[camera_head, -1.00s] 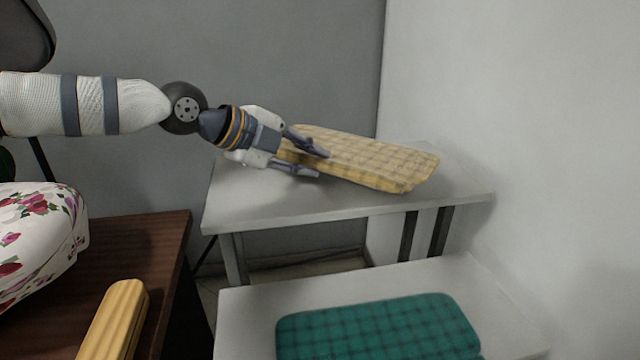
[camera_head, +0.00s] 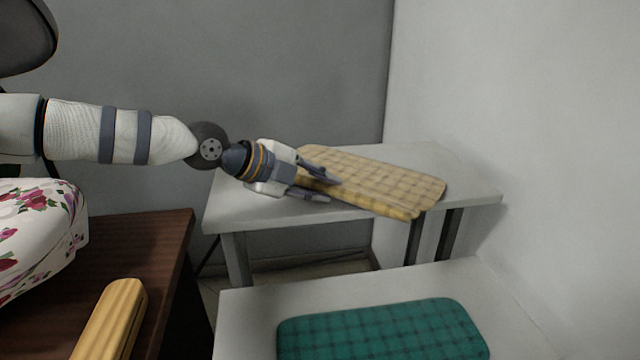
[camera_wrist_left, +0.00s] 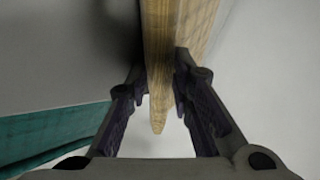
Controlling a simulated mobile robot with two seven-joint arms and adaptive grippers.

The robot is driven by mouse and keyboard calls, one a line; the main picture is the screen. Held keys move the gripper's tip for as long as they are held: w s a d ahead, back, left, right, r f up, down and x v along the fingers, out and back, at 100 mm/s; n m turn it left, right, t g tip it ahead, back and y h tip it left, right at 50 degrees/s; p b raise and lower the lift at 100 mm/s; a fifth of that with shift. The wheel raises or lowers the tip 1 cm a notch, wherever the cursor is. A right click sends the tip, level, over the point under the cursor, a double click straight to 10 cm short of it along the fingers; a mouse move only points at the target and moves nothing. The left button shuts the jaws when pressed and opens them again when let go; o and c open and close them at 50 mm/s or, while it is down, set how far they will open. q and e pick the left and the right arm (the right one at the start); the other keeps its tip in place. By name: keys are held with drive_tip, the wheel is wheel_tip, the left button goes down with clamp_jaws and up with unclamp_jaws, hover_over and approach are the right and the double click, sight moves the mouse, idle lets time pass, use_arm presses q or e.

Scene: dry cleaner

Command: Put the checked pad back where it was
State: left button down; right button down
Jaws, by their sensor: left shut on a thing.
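The yellow checked pad (camera_head: 375,181) is at the far grey table (camera_head: 240,207), its near right corner reaching past the table's front edge. My left gripper (camera_head: 325,187) is shut on the pad's left end, one finger above and one below. In the left wrist view the pad (camera_wrist_left: 160,60) stands edge-on between the two fingers (camera_wrist_left: 158,92). Whether the pad touches the tabletop I cannot tell. A green checked pad (camera_head: 380,330) lies flat on the nearer white table (camera_head: 245,310). My right gripper is out of view.
A brown wooden table (camera_head: 150,235) at the left holds a yellow striped object (camera_head: 108,322) and a white floral cloth item (camera_head: 35,230). A grey wall stands behind the far table and a pale wall to its right. The far table's right rear is bare.

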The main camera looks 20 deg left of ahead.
use_arm(q)
drive_tip(key=c, duration=1.7)
unclamp_jaws()
drive_tip(key=shift+s+f, duration=0.1)
drive_tip(key=shift+f, duration=0.35)
